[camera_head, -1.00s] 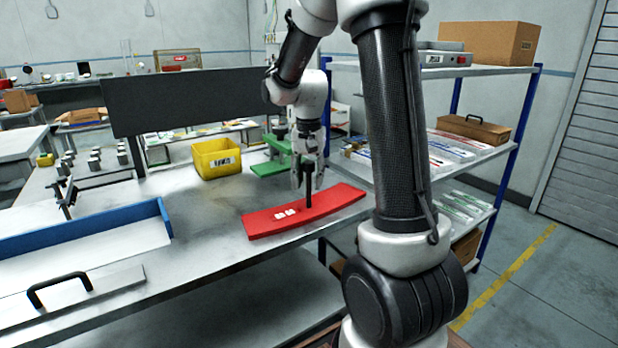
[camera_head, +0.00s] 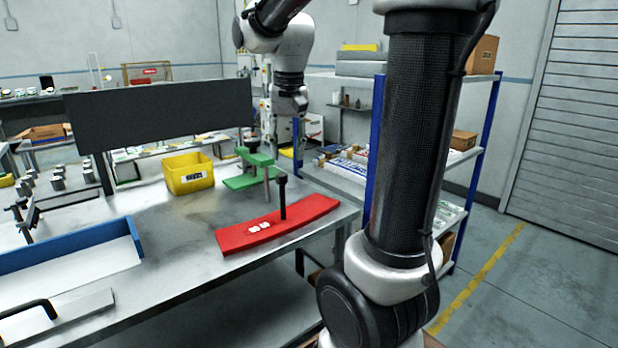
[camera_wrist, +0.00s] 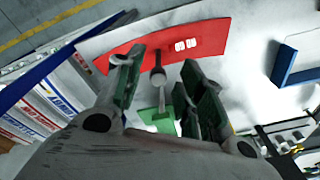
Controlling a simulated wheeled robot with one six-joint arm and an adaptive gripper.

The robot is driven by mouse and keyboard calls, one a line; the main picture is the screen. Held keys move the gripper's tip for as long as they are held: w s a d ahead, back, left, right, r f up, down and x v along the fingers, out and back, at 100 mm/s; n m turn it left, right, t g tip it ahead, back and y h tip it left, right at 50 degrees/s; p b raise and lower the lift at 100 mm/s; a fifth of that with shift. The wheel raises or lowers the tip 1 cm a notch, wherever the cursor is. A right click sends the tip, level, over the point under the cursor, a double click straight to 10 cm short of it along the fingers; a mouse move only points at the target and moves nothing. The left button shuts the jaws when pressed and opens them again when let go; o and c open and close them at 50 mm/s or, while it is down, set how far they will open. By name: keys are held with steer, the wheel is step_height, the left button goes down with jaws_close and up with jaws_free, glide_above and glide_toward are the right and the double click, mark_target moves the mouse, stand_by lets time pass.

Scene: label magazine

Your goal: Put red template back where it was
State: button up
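The red template (camera_head: 240,238) lies flat near the front right edge of the metal table, with small white labels on its face and a black upright handle (camera_head: 282,196).
A green template-like piece (camera_head: 247,178) with posts stands behind the red one. A yellow bin (camera_head: 188,174) is left of it. A blue-edged tray (camera_head: 75,243) lies at the left. A shelf rack with blue posts (camera_head: 372,150) stands at the right. The table middle is clear.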

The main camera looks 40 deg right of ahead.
steer(key=s+a+f+n+t, duration=0.1)
steer(key=s+n, duration=0.2)
steer(key=s, duration=0.5)
steer(key=s+a+f+n+t, duration=0.2)
steer(key=s+n, duration=0.1)
steer(key=s, duration=0.5)
steer(key=shift+s, duration=0.2)
steer(key=shift+a, duration=0.1)
steer(key=shift+a, duration=0.1)
